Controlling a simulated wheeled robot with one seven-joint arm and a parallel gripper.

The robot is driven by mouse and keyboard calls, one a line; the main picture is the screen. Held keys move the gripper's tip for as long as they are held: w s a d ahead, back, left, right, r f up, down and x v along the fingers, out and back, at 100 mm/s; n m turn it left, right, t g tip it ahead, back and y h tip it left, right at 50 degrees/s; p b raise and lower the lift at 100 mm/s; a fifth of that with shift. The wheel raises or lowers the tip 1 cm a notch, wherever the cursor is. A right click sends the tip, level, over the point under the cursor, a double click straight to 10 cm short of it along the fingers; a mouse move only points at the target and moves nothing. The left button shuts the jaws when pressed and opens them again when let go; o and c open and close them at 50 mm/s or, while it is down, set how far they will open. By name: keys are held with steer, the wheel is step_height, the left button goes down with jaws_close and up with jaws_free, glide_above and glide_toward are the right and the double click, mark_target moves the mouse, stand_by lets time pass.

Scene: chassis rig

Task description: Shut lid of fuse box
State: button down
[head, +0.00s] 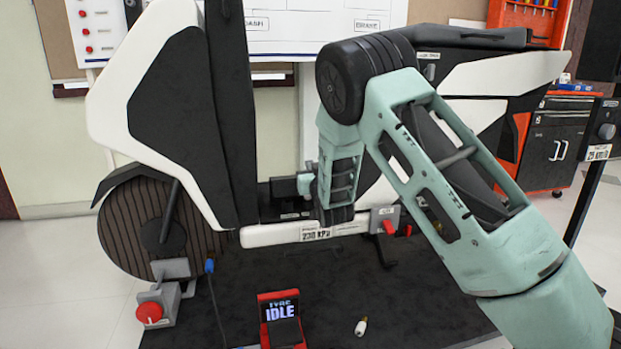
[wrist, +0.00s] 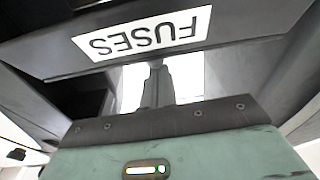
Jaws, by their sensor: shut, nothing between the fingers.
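A dark panel with a white FUSES label (wrist: 143,33) fills the upper part of the wrist view, the lettering upside down. It looks like part of the fuse box; I cannot tell from this view whether it is the lid or how far open the lid stands. My gripper (wrist: 157,82) is shut and empty, its dark fingers pointing in under the labelled panel. Whether they touch it I cannot tell. In the head view my gripper (head: 284,188) is at the middle of the vehicle body, and the fuse box cannot be made out there.
The white and black vehicle body (head: 180,95) stands on a dark mat (head: 400,305). A red tyre display (head: 281,315) and a small bulb-like item (head: 361,326) are on the mat. A grey stand with a red knob (head: 150,312) is at the wheel.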

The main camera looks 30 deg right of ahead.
steer(key=f+b, duration=0.1)
steer(key=s+f+t+b, duration=0.1)
steer(key=b, duration=0.1)
steer(key=shift+a+f+t+h, duration=0.1)
steer(key=shift+f+t+h, duration=0.2)
steer(key=shift+f, duration=0.1)
steer(key=shift+s+a+f+b, duration=0.1)
steer(key=shift+s+f+b, duration=0.15)
steer(key=shift+f+b, duration=0.45)
steer(key=shift+r, duration=0.1)
